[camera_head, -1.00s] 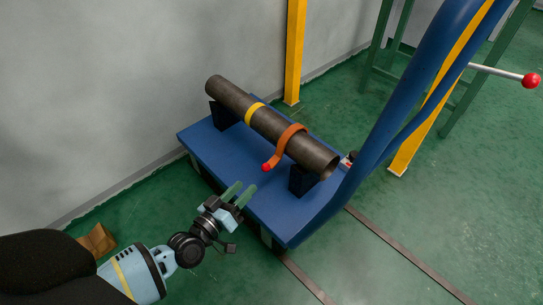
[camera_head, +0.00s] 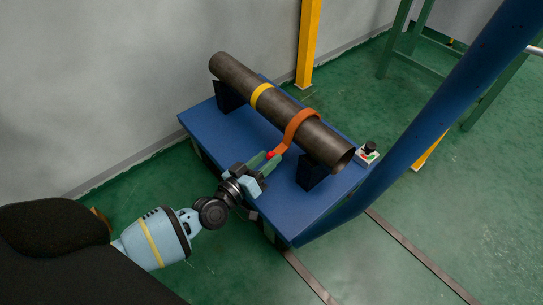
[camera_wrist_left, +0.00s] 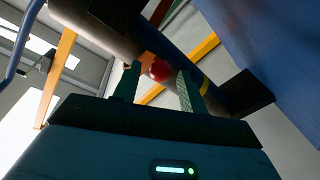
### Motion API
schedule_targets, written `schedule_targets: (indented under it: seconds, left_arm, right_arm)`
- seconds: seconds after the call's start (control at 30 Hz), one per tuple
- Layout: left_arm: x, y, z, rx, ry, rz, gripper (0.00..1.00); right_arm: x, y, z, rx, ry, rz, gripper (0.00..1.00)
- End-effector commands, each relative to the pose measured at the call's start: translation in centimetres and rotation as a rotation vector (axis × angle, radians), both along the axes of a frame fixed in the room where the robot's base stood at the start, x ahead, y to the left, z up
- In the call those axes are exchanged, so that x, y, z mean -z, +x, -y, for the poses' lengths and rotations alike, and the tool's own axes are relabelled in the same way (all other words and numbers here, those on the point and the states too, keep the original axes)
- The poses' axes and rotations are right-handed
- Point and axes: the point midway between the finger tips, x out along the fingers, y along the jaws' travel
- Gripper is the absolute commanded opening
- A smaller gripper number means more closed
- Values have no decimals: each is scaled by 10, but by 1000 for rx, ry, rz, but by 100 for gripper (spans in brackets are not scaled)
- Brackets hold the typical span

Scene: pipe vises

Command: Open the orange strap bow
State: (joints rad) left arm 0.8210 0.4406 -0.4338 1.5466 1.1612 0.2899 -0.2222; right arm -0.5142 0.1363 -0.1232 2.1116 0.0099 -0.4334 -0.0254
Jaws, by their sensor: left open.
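A dark steel pipe (camera_head: 232,74) lies across black vise blocks (camera_head: 311,174) on a blue bench. The orange strap bow (camera_head: 297,122) curves over the pipe, and its lower end carries a red knob (camera_head: 271,155). My left gripper (camera_head: 267,160) is open at the red knob. In the left wrist view, the knob (camera_wrist_left: 160,71) sits between the two green fingers, with space visible beside it. A yellow band (camera_head: 261,94) circles the pipe farther back. My right gripper is not in view.
The blue bench (camera_head: 213,128) has a small control box (camera_head: 368,154) with buttons at its right corner. A thick blue beam (camera_head: 440,110) rises at the right. A yellow post (camera_head: 307,45) stands behind.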

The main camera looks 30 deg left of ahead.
Motion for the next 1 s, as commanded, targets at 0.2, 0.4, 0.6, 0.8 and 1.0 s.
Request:
schedule_targets:
  seconds: [0.2,0.4,0.6,0.8,1.0]
  left_arm:
    - [1,20,4,0,-1,0,42]
    - [0,23,5,0,0,-1,42]
    - [0,23,5,0,0,-1,33]
    - [1,23,4,-1,0,-2,7]
    - [1,23,3,-2,-1,-2,0]
  right_arm:
    - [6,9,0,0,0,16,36]
    - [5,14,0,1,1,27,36]
    - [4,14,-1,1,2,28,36]
    - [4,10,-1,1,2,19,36]
    - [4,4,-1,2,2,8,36]
